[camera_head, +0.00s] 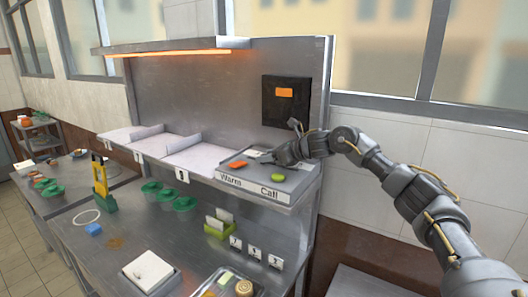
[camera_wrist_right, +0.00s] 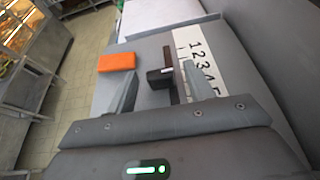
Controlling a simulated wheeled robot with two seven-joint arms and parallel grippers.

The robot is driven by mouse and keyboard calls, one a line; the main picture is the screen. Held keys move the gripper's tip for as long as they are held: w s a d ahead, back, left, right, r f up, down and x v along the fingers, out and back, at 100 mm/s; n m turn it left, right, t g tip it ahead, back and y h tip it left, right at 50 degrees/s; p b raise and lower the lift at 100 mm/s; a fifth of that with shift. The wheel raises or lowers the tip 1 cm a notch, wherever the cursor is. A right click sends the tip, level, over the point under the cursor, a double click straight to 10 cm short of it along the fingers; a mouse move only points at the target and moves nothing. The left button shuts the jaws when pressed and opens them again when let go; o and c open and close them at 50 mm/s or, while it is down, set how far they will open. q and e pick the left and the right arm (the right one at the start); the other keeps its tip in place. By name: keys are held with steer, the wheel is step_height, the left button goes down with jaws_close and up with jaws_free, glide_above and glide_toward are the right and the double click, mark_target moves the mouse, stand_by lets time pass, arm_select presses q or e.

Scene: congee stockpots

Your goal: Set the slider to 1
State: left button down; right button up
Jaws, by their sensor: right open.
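The slider shows in the right wrist view as a dark block-like knob (camera_wrist_right: 158,78) beside a narrow dark upright track. A white scale (camera_wrist_right: 197,65) with black numbers 1 to 5 lies to its right, with 1 at the far end. The knob appears near the middle numbers; its exact setting is unclear. My right gripper (camera_wrist_right: 161,84) is open, one finger on each side of the knob; contact cannot be told. In the head view, my right gripper (camera_head: 270,157) hides much of the slider on the grey control panel (camera_head: 302,183). My left gripper is not in view.
An orange button (camera_head: 237,165) and a green button (camera_head: 278,177) sit on the panel, above the labels Warm and Call. A black plate with an orange display (camera_head: 285,92) is on the back wall. White trays (camera_head: 190,160) lie left of the panel.

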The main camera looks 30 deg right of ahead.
steer(key=shift+x, duration=1)
jaws_close()
